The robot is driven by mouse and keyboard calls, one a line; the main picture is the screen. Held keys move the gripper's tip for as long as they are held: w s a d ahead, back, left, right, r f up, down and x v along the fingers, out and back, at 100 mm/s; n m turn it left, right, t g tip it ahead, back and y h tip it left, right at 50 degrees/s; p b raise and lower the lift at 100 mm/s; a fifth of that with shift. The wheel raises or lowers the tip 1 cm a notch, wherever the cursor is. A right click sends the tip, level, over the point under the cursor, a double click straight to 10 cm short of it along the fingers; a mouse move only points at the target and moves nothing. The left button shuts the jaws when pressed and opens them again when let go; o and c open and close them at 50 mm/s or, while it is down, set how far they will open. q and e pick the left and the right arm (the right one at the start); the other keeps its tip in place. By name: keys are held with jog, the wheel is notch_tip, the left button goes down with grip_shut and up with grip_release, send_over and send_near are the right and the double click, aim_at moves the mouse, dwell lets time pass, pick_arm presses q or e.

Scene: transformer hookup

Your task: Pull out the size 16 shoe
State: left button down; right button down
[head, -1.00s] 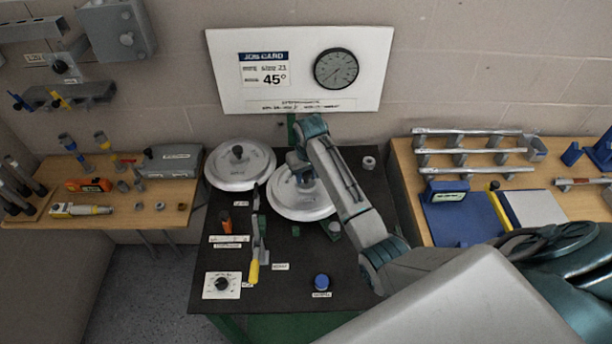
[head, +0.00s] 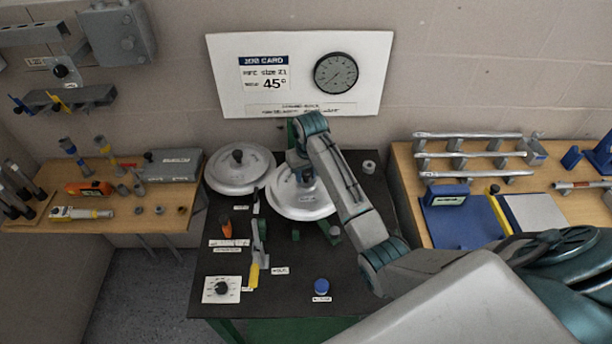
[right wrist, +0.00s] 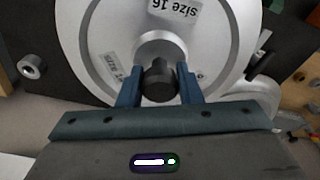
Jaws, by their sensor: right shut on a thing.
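The size 16 shoe (head: 302,207) is a round silver disc on the black bench top, partly hidden in the head view by my right arm. In the right wrist view its face (right wrist: 222,55) carries a "size 16" label and a dark knob (right wrist: 159,82) stands at its middle. My right gripper (right wrist: 158,85) has its two blue fingers on either side of the knob and is shut on it. In the head view my right gripper (head: 304,178) is over the disc's centre. My left gripper is not in view.
A second silver disc (head: 240,168) with a dark knob lies just left. A yellow-handled lever (head: 254,275), a dial plate (head: 222,289) and a blue button (head: 321,286) are on the bench's front part. Side tables hold tools. A job card board (head: 300,75) is behind.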

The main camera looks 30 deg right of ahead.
jog(key=shift+r, duration=1.9)
